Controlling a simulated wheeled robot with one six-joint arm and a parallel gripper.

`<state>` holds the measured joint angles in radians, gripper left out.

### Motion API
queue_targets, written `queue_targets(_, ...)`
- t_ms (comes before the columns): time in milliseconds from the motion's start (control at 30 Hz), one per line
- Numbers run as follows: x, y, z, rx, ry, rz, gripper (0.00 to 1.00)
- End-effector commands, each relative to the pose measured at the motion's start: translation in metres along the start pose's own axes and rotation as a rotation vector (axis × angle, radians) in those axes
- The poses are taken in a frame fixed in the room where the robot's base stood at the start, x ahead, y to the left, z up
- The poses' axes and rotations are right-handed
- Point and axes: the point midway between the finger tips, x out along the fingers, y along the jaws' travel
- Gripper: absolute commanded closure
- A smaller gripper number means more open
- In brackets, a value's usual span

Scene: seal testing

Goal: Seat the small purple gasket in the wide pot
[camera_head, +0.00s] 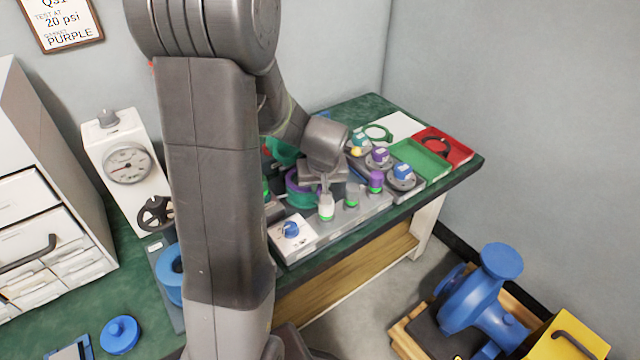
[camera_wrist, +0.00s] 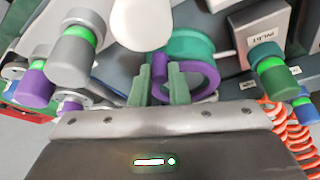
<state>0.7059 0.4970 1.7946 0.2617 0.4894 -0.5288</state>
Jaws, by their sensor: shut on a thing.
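A purple ring (camera_wrist: 205,82), which looks like the gasket, sits between and beyond my fingers in the wrist view. My gripper (camera_wrist: 160,82) is shut on its near-left wall. A teal round body (camera_wrist: 190,46) lies right behind the ring; I cannot tell whether it is the wide pot, or whether the ring touches it. In the head view the purple ring (camera_head: 294,188) shows low on the bench beside the gripper, partly hidden by my arm. A green round part (camera_head: 283,150) shows behind it. My fingertips are hard to make out there.
Several green-banded cylinders stand close by, including a white one (camera_head: 326,206). A box with a blue knob (camera_head: 291,230) is in front. Fixtures with coloured tops, a green tray (camera_head: 420,158) and a red tray (camera_head: 452,148) lie right. A gauge (camera_head: 127,163) stands left.

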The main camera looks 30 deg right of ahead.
Motion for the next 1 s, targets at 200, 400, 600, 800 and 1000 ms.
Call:
queue_targets(200, 0.005, 0.000, 0.002, 0.000, 0.000, 0.000, 1.00)
queue_targets(400, 0.009, 0.000, 0.004, 0.000, 0.000, 0.000, 1.00)
queue_targets(600, 0.013, 0.000, 0.005, 0.000, 0.000, 0.000, 1.00)
queue_targets(800, 0.012, 0.000, 0.005, 0.000, 0.000, 0.000, 0.59)
queue_targets(1000, 0.012, 0.000, 0.005, 0.000, 0.000, 0.000, 0.59)
